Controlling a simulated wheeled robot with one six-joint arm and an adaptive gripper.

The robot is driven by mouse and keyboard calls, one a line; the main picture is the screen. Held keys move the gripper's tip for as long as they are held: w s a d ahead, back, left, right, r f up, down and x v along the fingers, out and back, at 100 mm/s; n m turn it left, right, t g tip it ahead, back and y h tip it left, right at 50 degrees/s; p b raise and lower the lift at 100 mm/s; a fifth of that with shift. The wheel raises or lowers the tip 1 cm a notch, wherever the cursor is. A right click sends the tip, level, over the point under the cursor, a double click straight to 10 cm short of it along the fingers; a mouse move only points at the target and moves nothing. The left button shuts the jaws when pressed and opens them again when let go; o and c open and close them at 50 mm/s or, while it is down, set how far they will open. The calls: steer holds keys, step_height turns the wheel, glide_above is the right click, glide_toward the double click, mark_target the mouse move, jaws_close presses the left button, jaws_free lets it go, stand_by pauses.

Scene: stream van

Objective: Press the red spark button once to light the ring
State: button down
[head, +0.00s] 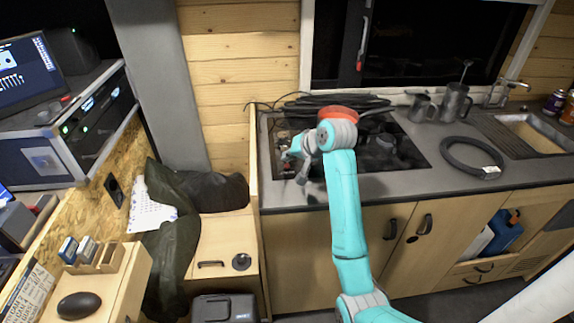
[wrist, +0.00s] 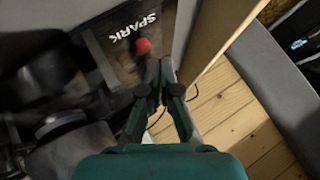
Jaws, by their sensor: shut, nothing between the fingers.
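The red spark button (wrist: 143,46) shows in the wrist view, beside the white word SPARK on a dark panel (wrist: 112,42). My gripper (wrist: 161,66) is shut and empty. Its fingertips appear just below and right of the button; I cannot tell whether they touch it. In the head view my gripper (head: 292,166) is low over the left end of the black hob (head: 407,150). I cannot make out the button there. The ring is not clearly seen, and no flame shows.
A wooden partition (head: 254,160) stands close at the left of the hob. Black coiled cable (head: 300,106) lies behind it. A dark hose loop (head: 447,152), metal jugs (head: 455,103) and a sink (head: 533,134) are to the right. Dark, blurred hob parts (wrist: 62,140) fill the wrist view's left.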

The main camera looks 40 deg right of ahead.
mark_target(289, 166)
steer(key=shift+f, duration=0.8)
stand_by(0.7)
stand_by(0.3)
steer(key=shift+r, duration=0.85)
steer(key=shift+r, duration=2.55)
